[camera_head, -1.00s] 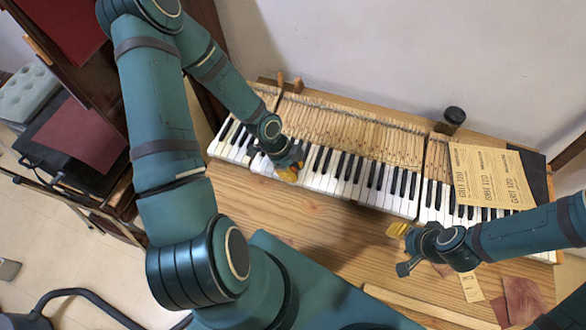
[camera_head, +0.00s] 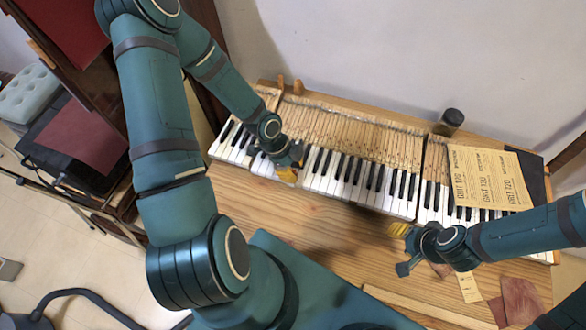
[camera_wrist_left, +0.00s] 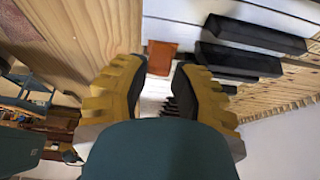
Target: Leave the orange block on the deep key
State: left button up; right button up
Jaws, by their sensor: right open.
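My left gripper (camera_head: 287,175) is over the white keys (camera_head: 318,175), left of the keyboard's middle, in the head view. The block is hard to tell from the yellow fingers there. Whether it touches a key is unclear, and I cannot make out which key is the deep one. My right gripper (camera_head: 399,230) is open and empty over the wooden surface, in front of the keyboard.
Black keys (camera_wrist_left: 252,36) rise close beside the left fingers in the wrist view. The bare wooden surface (camera_head: 330,218) lies in front of the keys. Sandpaper sheets (camera_head: 487,178) cover the right keys, and a dark jar (camera_head: 450,121) stands behind.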

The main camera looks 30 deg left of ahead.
pick_arm(q)
jog(key=shift+r+p, duration=0.35)
jog(key=shift+r, duration=0.25)
pick_arm(e)
jog(key=shift+r, duration=0.5)
pick_arm(q)
jog(key=o, duration=0.7)
jog(key=shift+r+p, duration=2.15)
jog(key=shift+r, duration=0.3)
pick_arm(e)
jog(key=shift+r, duration=2.2)
